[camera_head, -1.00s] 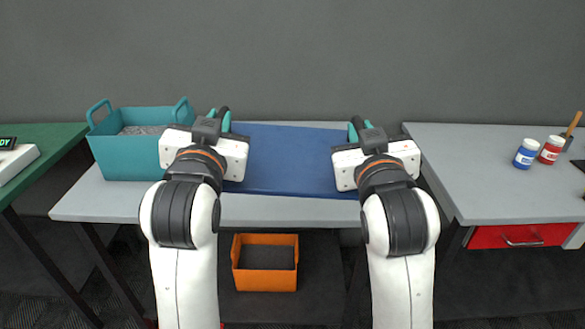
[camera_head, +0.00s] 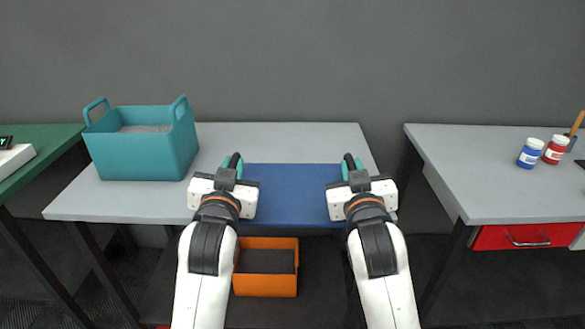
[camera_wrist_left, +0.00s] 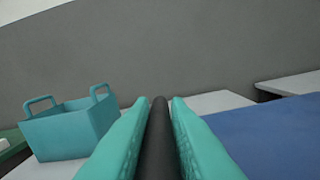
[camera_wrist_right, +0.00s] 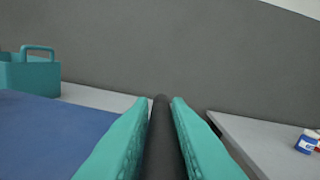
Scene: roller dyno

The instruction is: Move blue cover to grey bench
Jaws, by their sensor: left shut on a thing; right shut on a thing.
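The blue cover (camera_head: 292,190) is a flat blue panel between my two grippers, over the front part of the middle grey bench (camera_head: 300,137). My left gripper (camera_head: 234,165) is shut on a dark bar-like handle (camera_wrist_left: 158,140) at the cover's left side. My right gripper (camera_head: 350,165) is shut on a matching dark handle (camera_wrist_right: 161,140) at its right side. The cover also shows in the left wrist view (camera_wrist_left: 270,140) and the right wrist view (camera_wrist_right: 50,135). A second grey bench (camera_head: 440,165) stands to the right. Whether the cover touches the middle bench is unclear.
A teal bin (camera_head: 145,155) with grey contents stands on the middle bench's left. An orange bin (camera_head: 265,285) is below. The right bench holds a blue jar (camera_head: 529,155), a red jar (camera_head: 556,150) and a red drawer (camera_head: 520,237). A gap separates the benches.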

